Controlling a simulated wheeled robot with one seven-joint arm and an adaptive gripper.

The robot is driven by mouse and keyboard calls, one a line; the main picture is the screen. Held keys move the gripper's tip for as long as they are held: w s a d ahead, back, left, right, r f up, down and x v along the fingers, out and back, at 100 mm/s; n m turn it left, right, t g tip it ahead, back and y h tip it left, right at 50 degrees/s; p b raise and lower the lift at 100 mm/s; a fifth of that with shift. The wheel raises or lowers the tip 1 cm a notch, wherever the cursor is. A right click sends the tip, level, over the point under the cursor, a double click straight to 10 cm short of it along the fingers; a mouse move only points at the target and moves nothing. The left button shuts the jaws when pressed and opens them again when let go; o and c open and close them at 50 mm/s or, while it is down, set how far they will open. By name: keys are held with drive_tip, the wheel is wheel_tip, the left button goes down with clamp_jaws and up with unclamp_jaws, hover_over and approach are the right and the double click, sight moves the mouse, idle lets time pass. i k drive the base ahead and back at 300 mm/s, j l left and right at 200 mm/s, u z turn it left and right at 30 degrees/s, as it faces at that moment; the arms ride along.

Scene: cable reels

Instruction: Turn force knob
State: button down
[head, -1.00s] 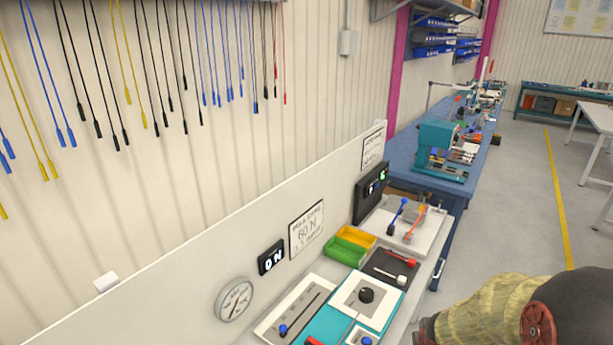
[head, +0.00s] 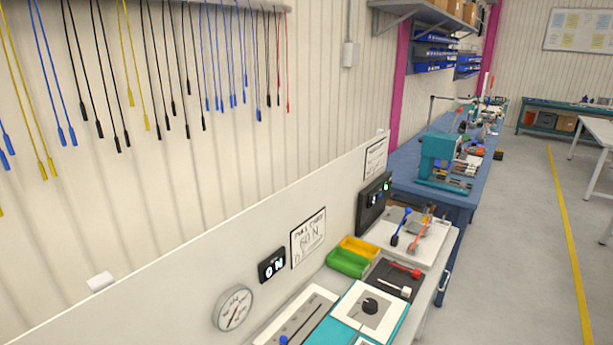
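A card (head: 308,239) beside the display seems to read "PULL CABLE 60 N". No gripper shows in the head view, so its state is hidden. Which control is the force knob is not labelled legibly.
Left of the knob is a slotted white plate (head: 325,298) with a blue-knobbed slider. Behind are green (head: 347,263) and yellow bins, then a black plate (head: 378,280) with red and white levers. A blue bench (head: 400,165) stands beyond.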

sight(370, 305)
drive_tip(key=l+u, duration=0.4)
drive_tip(key=l, duration=0.15)
drive_tip(key=k+l+u, duration=0.15)
drive_tip(key=l+u, duration=0.25)
drive_tip(key=l, duration=0.15)
